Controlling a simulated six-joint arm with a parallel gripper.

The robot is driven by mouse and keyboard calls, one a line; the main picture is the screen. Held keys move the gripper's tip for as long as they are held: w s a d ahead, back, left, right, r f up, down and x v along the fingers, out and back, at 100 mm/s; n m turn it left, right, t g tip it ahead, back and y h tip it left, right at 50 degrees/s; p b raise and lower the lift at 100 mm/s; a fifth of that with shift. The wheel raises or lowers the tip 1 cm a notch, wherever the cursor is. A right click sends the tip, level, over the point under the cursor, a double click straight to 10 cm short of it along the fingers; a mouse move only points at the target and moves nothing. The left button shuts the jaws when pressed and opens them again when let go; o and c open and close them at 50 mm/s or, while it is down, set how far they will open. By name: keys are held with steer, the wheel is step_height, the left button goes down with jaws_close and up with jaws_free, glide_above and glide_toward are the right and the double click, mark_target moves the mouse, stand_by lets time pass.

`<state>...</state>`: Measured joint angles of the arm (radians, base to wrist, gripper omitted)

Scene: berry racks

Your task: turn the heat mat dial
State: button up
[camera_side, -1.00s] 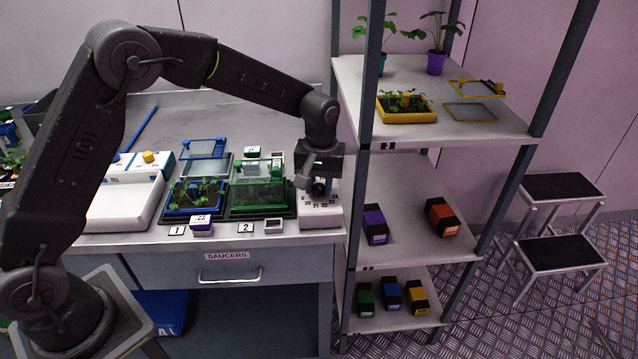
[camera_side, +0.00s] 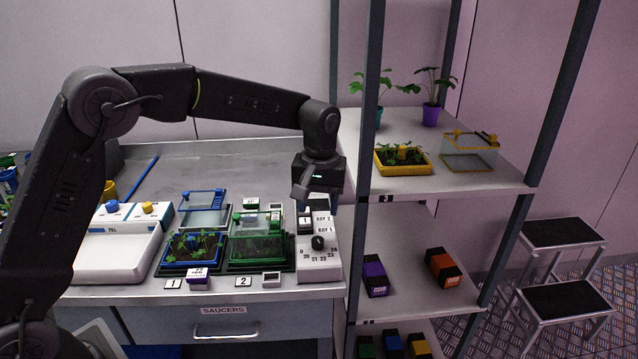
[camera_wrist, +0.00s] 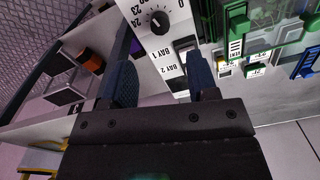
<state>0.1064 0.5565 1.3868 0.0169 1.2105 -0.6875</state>
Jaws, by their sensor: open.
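The heat mat dial (camera_side: 318,242) is a black knob on a white control box (camera_side: 320,268) at the right end of the bench. Numbers from 0 to 24 ring it, and its exact setting is too small to tell in the side view. In the wrist view the dial (camera_wrist: 159,21) shows near the top, with a pale pointer line. My gripper (camera_side: 318,203) is above the rear part of the box, apart from the dial. In the wrist view its two fingers (camera_wrist: 160,85) are spread and empty, with the BAY 1 and BAY 2 labels beyond them.
A green-lidded tray (camera_side: 257,240) and a blue tray of seedlings (camera_side: 192,250) stand left of the box. A rack post (camera_side: 362,150) rises close on the right. A yellow seedling tray (camera_side: 403,168) sits on the rack shelf.

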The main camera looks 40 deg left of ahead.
step_height(320, 180, up, 5)
stand_by(0.4)
steer(key=s+a+r+m+t, duration=0.1)
steer(key=s+a+r+m, duration=0.1)
steer(key=s+r, duration=0.35)
steer(key=s+a+r+m+t, duration=0.1)
steer(key=s+r+t, duration=0.1)
steer(key=s, duration=0.6)
steer(key=s+a+f+m+t, duration=0.1)
steer(key=s+f, duration=0.1)
steer(key=s, duration=0.5)
steer(key=s+a+f+m+t, duration=0.1)
steer(key=s+f+m, duration=0.1)
steer(key=s, duration=0.6)
steer(key=shift+s+f+m+t, duration=0.15)
steer(key=shift+f+m+t, duration=0.15)
steer(key=shift+f+t, duration=0.1)
steer(key=shift+c, duration=0.3)
